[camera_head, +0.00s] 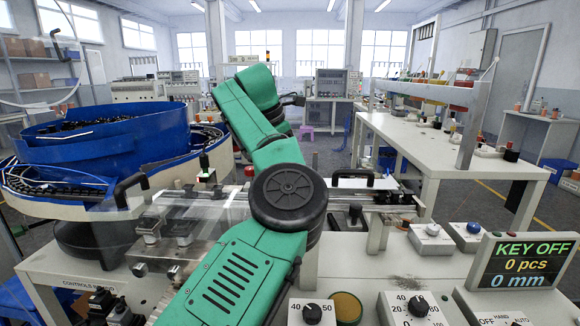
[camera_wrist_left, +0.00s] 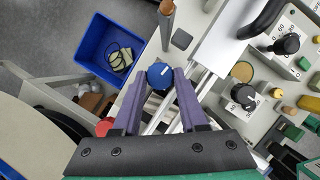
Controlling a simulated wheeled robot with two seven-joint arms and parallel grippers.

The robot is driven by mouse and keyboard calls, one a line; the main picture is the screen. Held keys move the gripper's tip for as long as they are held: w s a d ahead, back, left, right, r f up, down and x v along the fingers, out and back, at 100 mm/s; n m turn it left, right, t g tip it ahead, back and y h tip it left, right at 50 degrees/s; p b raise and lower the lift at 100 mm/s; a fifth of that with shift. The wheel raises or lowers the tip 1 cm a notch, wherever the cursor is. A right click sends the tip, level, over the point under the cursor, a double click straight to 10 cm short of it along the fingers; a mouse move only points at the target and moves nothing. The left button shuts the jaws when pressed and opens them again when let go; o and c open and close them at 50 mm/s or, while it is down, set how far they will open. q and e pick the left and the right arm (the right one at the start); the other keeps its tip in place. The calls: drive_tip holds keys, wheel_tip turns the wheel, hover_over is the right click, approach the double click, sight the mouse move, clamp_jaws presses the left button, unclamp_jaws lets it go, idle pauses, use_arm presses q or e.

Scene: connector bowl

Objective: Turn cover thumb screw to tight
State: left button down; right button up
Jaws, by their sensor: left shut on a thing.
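The thumb screw (camera_wrist_left: 160,75) is a round blue knob with a short white mark on top. In the left wrist view it sits between the two purple fingertips of my left gripper (camera_wrist_left: 161,82), which is shut on it. In the head view my green left arm crosses the middle of the picture and hides the thumb screw and the gripper's fingers. A clear cover (camera_head: 205,205) lies over the bench mechanism, partly behind the arm. My right gripper is in neither view.
A blue bowl feeder (camera_head: 110,150) stands at the left. Dial boxes (camera_head: 415,308) and a display reading KEY OFF, 0 pcs, 0 mm (camera_head: 525,262) are at the front right.

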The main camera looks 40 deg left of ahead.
use_arm(q)
drive_tip(key=m, duration=0.1)
drive_tip(key=m+h+p, duration=0.1)
drive_tip(key=shift+a+r+m, duration=0.15)
drive_tip(key=shift+r+m, duration=0.05)
drive_tip(key=shift+m, duration=0.2)
drive_tip(key=shift+m+h+p, duration=0.4)
drive_tip(key=shift+m+p, duration=0.3)
drive_tip(key=shift+m, duration=0.2)
drive_tip(key=m+p, duration=0.2)
drive_tip(key=p, duration=0.1)
drive_tip(key=m+g+p, duration=0.1)
drive_tip(key=m+p, duration=0.1)
drive_tip(key=p, duration=0.1)
drive_tip(key=m+g+h+p, duration=0.1)
drive_tip(key=m+p, duration=0.1)
drive_tip(key=p, duration=0.1)
drive_tip(key=shift+w+a+r, duration=0.2)
drive_tip(key=shift+w+r, duration=0.05)
drive_tip(key=shift+r, duration=0.05)
drive_tip(key=m+g+p, duration=0.1)
drive_tip(key=m+p, duration=0.1)
drive_tip(key=p, duration=0.8)
drive_tip(key=shift+w+h, duration=0.1)
drive_tip(key=shift+h, duration=0.2)
drive_tip(key=shift+f+m+p, duration=0.35)
drive_tip(key=shift+m+p, duration=0.05)
drive_tip(key=shift+p, duration=0.35)
drive_tip(key=shift+f, duration=0.1)
